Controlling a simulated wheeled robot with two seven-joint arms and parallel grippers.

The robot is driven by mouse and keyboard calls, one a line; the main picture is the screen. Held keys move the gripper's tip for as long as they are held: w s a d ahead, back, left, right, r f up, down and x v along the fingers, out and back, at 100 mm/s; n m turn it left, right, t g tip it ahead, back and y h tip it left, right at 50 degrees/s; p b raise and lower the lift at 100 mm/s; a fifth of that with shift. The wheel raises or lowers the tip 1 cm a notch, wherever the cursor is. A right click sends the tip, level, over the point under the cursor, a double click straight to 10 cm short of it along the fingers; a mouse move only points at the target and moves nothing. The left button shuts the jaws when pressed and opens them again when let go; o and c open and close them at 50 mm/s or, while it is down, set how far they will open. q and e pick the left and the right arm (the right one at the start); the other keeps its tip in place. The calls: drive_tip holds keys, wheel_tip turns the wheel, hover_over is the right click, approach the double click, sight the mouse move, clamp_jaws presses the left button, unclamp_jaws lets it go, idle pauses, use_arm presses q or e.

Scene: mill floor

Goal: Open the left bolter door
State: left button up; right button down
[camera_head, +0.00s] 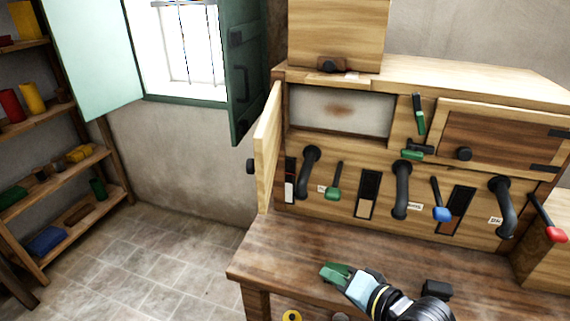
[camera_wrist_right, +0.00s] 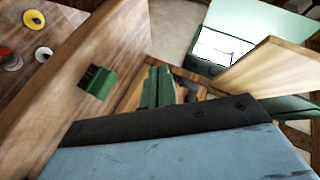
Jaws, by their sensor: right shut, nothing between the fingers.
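The left bolter door (camera_head: 268,148) is a pale wooden panel on the left end of the wooden bolter cabinet. It stands swung open, almost edge-on to the head view, with its dark knob (camera_head: 250,166) on the left side. The opening (camera_head: 340,110) behind it shows a pale panel with a brown smudge. My right gripper (camera_head: 336,273) has green fingertips and is shut and empty over the front of the table, apart from the door. Its shut fingers also show in the right wrist view (camera_wrist_right: 158,88). My left gripper is out of view.
The right bolter door (camera_head: 505,142) is closed. Black curved spouts (camera_head: 402,190) and coloured levers (camera_head: 441,202) line the cabinet front. The wooden table (camera_head: 290,250) stands below. A green shutter (camera_head: 249,65) and shelves (camera_head: 60,165) are on the left. Floor (camera_head: 165,255) between is clear.

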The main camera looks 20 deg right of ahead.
drive_tip(key=w+d+r+m+t+y+p, duration=0.1)
drive_tip(key=w+r+m+t+p, duration=0.2)
drive_tip(key=r, duration=0.6)
drive_tip(key=d+r+m+t+p, duration=0.15)
drive_tip(key=r+p, duration=0.25)
drive_tip(key=r, duration=0.5)
drive_tip(key=p, duration=0.1)
approach(272, 164)
drive_tip(key=w+d, duration=0.2)
drive_tip(key=w, duration=0.1)
drive_tip(key=a, duration=0.1)
drive_tip(key=w+a, duration=0.1)
drive_tip(key=a+r+m+p, duration=0.1)
drive_tip(key=shift+w+g+y, duration=0.3)
drive_tip(key=shift+g+y, duration=0.05)
drive_tip(key=shift+y, duration=0.05)
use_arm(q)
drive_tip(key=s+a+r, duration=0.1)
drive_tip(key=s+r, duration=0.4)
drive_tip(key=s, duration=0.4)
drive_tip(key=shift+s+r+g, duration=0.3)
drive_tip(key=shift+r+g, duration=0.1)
use_arm(e)
drive_tip(key=shift+w+a+f, duration=0.15)
drive_tip(key=shift+a, duration=0.4)
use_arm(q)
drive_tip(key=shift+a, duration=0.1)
